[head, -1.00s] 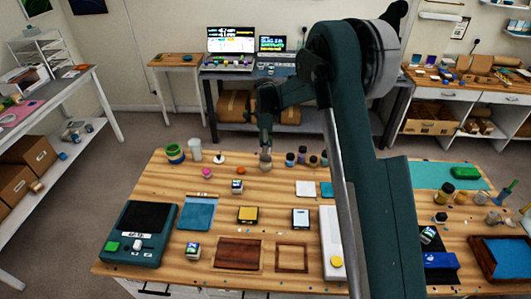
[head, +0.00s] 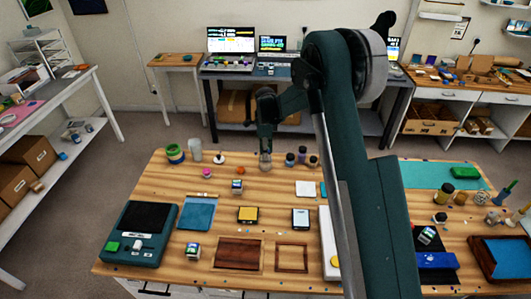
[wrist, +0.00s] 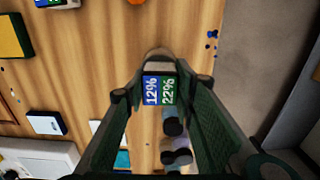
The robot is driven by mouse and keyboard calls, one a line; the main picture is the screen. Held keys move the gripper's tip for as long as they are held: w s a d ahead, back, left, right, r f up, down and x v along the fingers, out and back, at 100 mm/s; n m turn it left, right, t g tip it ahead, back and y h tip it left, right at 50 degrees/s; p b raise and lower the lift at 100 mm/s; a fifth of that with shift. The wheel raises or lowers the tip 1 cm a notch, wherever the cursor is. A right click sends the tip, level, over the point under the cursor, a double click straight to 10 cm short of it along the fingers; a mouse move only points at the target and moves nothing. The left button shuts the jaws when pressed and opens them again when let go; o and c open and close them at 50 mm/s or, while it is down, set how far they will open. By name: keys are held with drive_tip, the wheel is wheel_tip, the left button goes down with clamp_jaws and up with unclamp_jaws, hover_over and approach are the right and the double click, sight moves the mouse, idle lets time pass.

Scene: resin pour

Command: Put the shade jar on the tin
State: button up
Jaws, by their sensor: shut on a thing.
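My gripper (wrist: 158,92) is shut on a small jar. The jar's two-part label (wrist: 158,90), blue with "12%" and green with "22%", faces the wrist camera. In the head view my gripper (head: 265,152) hangs over the back middle of the wooden table, and the jar's height above it is hard to tell. A flat yellow-topped dark block (head: 248,215) and a white-topped dark block (head: 300,218) lie mid-table, nearer the front. Either may be the tin; I cannot tell which. Both also show at the left of the wrist view, yellow (wrist: 10,36) and white (wrist: 47,123).
Dark-capped bottles (head: 290,159) stand just right of my gripper. Similar labelled jars stand at the middle (head: 237,186) and front (head: 193,250). A wooden frame (head: 292,258) and brown panel (head: 239,254) lie in front. A dark scale-like device (head: 140,233) is at left.

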drive_tip(key=shift+f, duration=0.2)
drive_tip(key=o, duration=0.9)
drive_tip(key=shift+r, duration=0.1)
drive_tip(key=shift+r, duration=0.1)
wheel_tip(320, 180, up, 12)
drive_tip(key=shift+r, duration=0.1)
idle(0.7)
drive_tip(key=shift+d, duration=0.1)
